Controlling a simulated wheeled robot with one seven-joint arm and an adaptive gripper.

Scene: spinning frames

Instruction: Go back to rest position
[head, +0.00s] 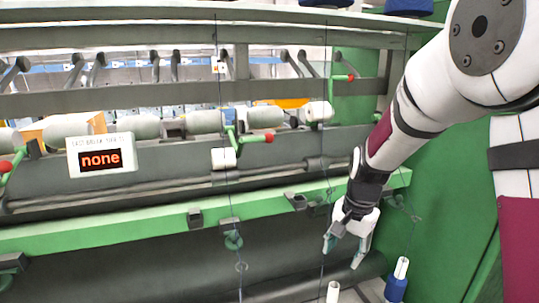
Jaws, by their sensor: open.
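My gripper (344,252) hangs at the end of my arm at the lower right in the head view, fingers pointing down. Its two fingers are apart and nothing shows between them. It is in front of the green rail (130,226) of the spinning frame and above the dark lower part of the machine. A white tube top (333,291) stands below the gripper, cut off by the picture's bottom edge. A blue and white bobbin (397,281) stands to the right of the gripper, apart from it.
A display reading "none" (100,158) sits on the frame at left. Red-tipped green levers (255,138) stick out of the machine. Thin vertical yarns run down past the rail, one close to my gripper. A green panel (440,200) stands at right.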

